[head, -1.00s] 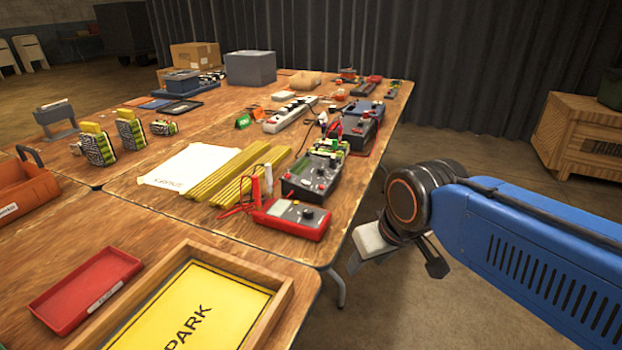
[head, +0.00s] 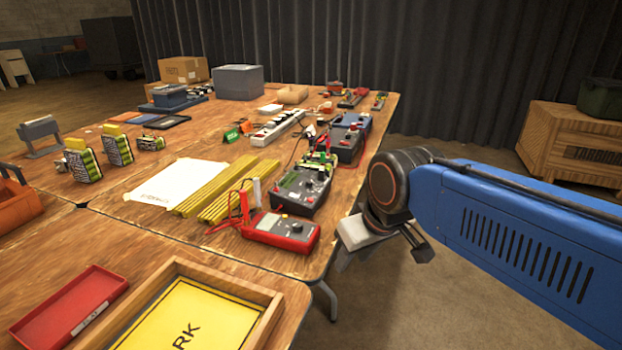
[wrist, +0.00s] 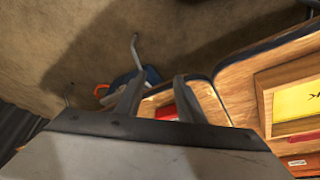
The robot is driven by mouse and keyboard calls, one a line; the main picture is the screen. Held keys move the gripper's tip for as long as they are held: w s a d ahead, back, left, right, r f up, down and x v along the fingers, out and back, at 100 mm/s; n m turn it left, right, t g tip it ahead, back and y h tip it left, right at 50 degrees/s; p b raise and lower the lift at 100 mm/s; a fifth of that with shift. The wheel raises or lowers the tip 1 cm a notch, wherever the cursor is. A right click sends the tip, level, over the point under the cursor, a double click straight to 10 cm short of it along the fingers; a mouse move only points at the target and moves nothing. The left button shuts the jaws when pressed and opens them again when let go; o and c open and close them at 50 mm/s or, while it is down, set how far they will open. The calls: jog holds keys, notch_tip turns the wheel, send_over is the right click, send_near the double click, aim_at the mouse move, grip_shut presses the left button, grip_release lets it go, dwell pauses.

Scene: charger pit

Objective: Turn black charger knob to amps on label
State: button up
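A dark charger (head: 300,192) with a green top part and small knobs sits near the table's right edge, behind a red meter (head: 280,232) with a black dial. A second dark charger-like unit (head: 346,145) stands farther back. Which one is the black charger, its label and where its knob points are too small to read. My gripper (head: 385,255) hangs off the table's right side, apart from these devices. In the wrist view its two fingers (wrist: 155,92) stand apart with nothing between them. A red thing shows beyond one finger in that view.
Yellow strips (head: 225,190) and white paper (head: 172,182) lie left of the chargers. A wooden tray (head: 265,330) with a yellow card and a red tray (head: 68,305) are in front. A wooden crate (head: 570,145) stands at right.

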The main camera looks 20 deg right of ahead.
jog(key=w+d+r+n+y, duration=0.1)
jog(key=w+d+r+n, duration=0.15)
jog(key=w+r, duration=0.9)
jog(key=n+g+y, duration=0.1)
jog(key=n+y, duration=0.1)
jog(key=n, duration=0.1)
send_near(309, 181)
jog(key=x, duration=0.7)
jog(key=shift+w+a+f, duration=0.1)
jog(key=shift+f, duration=0.25)
grip_shut()
